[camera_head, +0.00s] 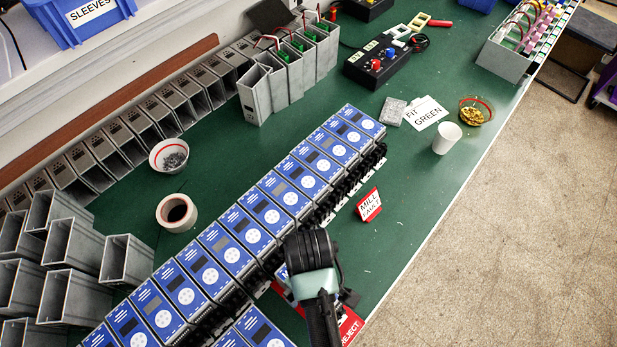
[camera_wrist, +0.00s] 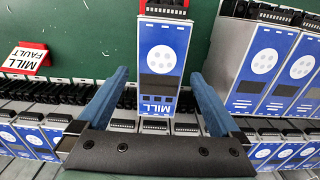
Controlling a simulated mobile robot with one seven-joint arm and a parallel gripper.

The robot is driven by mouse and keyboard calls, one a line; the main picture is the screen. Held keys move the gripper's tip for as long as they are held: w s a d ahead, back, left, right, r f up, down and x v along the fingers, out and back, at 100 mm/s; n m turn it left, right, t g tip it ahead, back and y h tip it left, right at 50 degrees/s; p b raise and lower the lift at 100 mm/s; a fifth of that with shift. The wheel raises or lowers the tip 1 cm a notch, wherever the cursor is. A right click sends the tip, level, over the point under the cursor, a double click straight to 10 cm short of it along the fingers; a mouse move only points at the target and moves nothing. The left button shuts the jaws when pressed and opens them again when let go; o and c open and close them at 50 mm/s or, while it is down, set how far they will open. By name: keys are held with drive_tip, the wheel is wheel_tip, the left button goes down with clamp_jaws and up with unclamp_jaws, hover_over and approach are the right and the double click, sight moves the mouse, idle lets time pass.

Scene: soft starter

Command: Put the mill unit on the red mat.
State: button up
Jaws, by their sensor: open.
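The mill unit (camera_wrist: 165,60) is a blue-faced box with a round white keypad, a dark display and a MILL label, seen in the middle of the wrist view. In the head view only a small blue corner of it (camera_head: 283,273) shows beside my gripper, which hides the rest. The red mat (camera_head: 350,326), marked REJECT, lies at the bench's front edge, partly hidden under my gripper and arm.
A long row of blue units (camera_head: 267,212) runs beside my gripper. A red-and-white MILL FAULT sign (camera_head: 369,204) stands on the green bench. A white cup (camera_head: 447,138) and a bowl of brass parts (camera_head: 475,111) stand farther back. Green bench between sign and cup is clear.

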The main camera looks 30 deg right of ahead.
wheel_tip(320, 180, up, 6)
drive_tip(key=shift+r, duration=0.15)
drive_tip(key=w+a+r+m+t+h, duration=0.1)
drive_tip(key=w+r+t, duration=0.5)
drive_tip(key=w+r, duration=0.65)
drive_tip(key=w+r+m+t+h, duration=0.1)
drive_tip(key=w+r+t, duration=0.7)
drive_tip(key=r, duration=0.7)
drive_tip(key=w+a+r+t, duration=0.1)
drive_tip(key=a+r+t, duration=0.15)
drive_tip(key=r, duration=0.65)
drive_tip(key=a+r+t, duration=0.1)
drive_tip(key=r+t, duration=0.2)
drive_tip(key=r, duration=0.5)
drive_tip(key=s+a+r+m+t, duration=0.1)
drive_tip(key=s+r+t, duration=0.3)
drive_tip(key=r, duration=0.6)
drive_tip(key=s+a+r+m+t+y, duration=0.1)
drive_tip(key=s+a+r+t, duration=0.2)
drive_tip(key=s+r, duration=0.4)
wheel_tip(320, 180, up, 4)
drive_tip(key=shift+s+a+f+t+y, duration=0.15)
drive_tip(key=shift+s+f+t+y, duration=0.15)
drive_tip(key=shift+t, duration=0.15)
